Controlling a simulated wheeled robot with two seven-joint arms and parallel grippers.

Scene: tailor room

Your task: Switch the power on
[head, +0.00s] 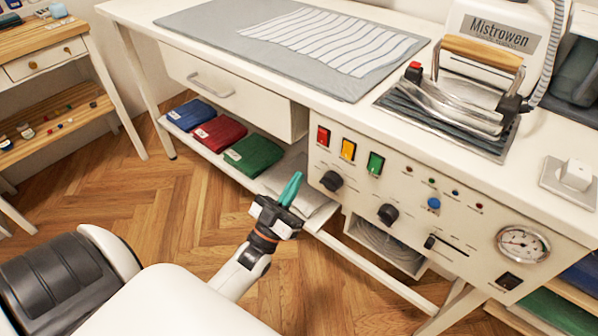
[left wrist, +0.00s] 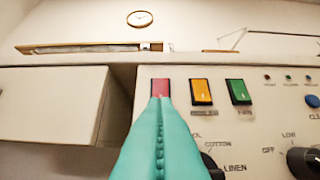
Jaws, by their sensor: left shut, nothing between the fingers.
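A white control panel (head: 400,215) on the front of the ironing table carries a red rocker switch (head: 323,136), a yellow one (head: 348,150) and a green one (head: 375,164). My left gripper (head: 297,176) is shut and empty, its teal fingers pointing up toward the panel, left of and below the red switch in the head view. In the left wrist view, the fingertips (left wrist: 160,101) overlap the lower part of the red switch (left wrist: 160,87); contact cannot be told. Any label under it is hidden. The green switch (left wrist: 238,91) reads "FAN". My right gripper is not in view.
Black knobs (head: 388,214), a blue button (head: 434,203), a pressure gauge (head: 523,244) and a small dark switch (head: 509,281) share the panel. A drawer (head: 225,87) sits left of it. Folded cloths (head: 253,152) lie on the shelf. An iron (head: 470,85) rests on the tabletop.

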